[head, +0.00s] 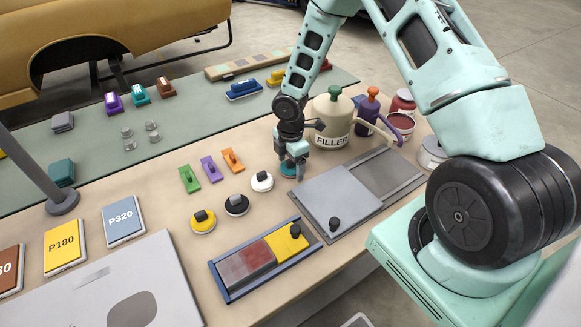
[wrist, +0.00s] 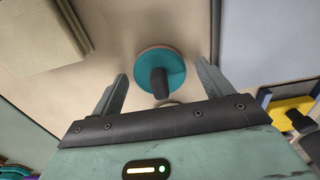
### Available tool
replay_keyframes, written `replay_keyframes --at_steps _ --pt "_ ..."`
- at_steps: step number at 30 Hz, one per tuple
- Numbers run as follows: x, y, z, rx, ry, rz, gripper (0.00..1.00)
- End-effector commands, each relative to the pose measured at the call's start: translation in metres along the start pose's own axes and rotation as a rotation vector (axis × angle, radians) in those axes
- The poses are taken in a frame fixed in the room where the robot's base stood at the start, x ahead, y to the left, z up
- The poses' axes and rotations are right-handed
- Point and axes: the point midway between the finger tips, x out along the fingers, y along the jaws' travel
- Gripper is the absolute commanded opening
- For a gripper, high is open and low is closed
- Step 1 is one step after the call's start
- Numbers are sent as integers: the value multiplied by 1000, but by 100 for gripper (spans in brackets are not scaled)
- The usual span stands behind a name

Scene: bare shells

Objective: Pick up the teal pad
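The teal pad (head: 288,171) is a flat round disc with a dark upright knob. It lies on the tan bench top at the far end of a row of round pads, partly hidden by my gripper (head: 292,158). In the wrist view the teal pad (wrist: 148,66) shows whole, with its knob roughly midway between my two fingers (wrist: 162,72). My gripper points down, open and empty, with one finger on each side of the knob. No contact shows. I cannot tell the exact height of the fingertips above the pad.
White (head: 261,180), black (head: 236,205) and yellow (head: 203,220) pads line up nearby. A grey plate (head: 342,198) lies close on the right. The filler can (head: 332,120) stands just behind my gripper. Green, purple and orange blocks (head: 210,169) lie left, with clear bench between.

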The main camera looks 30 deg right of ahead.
Motion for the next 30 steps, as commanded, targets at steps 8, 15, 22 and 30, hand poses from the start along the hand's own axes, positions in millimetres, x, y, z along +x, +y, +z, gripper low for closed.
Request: replay_keyframes --at_steps 8,15,22,30 --pt "0 0 0 0 0 0 34" --pt "-1 0 0 0 0 1 30" --pt "-29 1 1 2 0 5 30" --pt "-80 1 1 2 0 4 30"
